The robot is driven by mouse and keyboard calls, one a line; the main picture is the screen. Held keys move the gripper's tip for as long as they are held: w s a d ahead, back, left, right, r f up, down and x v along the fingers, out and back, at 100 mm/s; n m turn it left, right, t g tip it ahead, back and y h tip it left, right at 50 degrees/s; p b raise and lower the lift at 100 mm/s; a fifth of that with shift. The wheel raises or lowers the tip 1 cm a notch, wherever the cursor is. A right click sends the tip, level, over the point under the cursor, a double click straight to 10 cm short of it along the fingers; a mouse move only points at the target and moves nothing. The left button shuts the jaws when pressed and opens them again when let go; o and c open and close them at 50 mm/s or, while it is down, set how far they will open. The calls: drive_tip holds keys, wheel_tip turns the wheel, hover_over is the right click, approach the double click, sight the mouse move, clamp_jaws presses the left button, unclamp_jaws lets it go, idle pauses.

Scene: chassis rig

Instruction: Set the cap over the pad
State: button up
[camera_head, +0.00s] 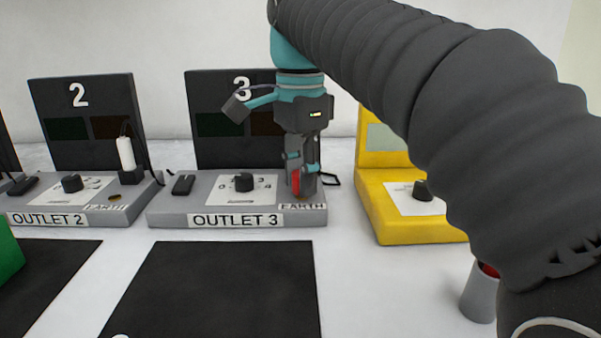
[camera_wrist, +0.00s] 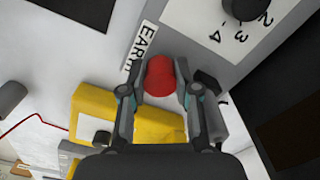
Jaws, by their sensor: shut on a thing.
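My gripper (camera_head: 301,188) points down over the EARTH corner of the OUTLET 3 base (camera_head: 170,210). It is shut on a red cap (camera_head: 296,182), a short cylinder. In the wrist view the cap (camera_wrist: 159,76) sits between the two fingers of my gripper (camera_wrist: 160,80), beside the EARTH label (camera_wrist: 141,47). No pad shows on OUTLET 3; that spot is hidden behind the fingers and cap. I cannot tell whether the cap touches the base. A small brass pad (camera_head: 115,196) shows on OUTLET 2 above its EARTH label.
OUTLET 3 carries a dial knob (camera_head: 243,183) and a black switch (camera_head: 183,185). A yellow unit (camera_head: 420,225) stands right of it. A grey cup (camera_head: 478,298) with something red stands at lower right. A black mat (camera_head: 220,285) lies clear in front.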

drive_tip(key=shift+f+b, duration=0.35)
drive_tip(key=shift+f, duration=0.2)
idle(0.4)
drive_tip(key=o, duration=0.8)
drive_tip(key=shift+o, duration=0.2)
